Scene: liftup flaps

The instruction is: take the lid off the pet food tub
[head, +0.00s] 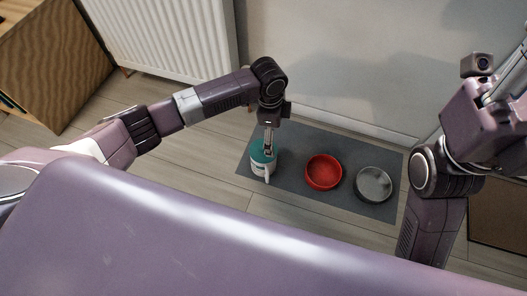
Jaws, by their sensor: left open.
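The pet food tub (261,168) is a small white container with a teal lid (259,150). It stands on the left part of a grey mat. My left gripper (268,150) points down from above, right at the lid, and is open. It hides part of the lid, and I cannot tell whether the fingers touch it. The lid appears to sit on the tub. My right arm is at the right side of the view, but its gripper fingers are not visible.
The grey mat (310,195) lies on the wood floor near the wall. A red bowl (323,172) and a grey metal bowl (374,185) stand on it, right of the tub. A white radiator (165,35) and a wooden cabinet (60,65) are at the back left.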

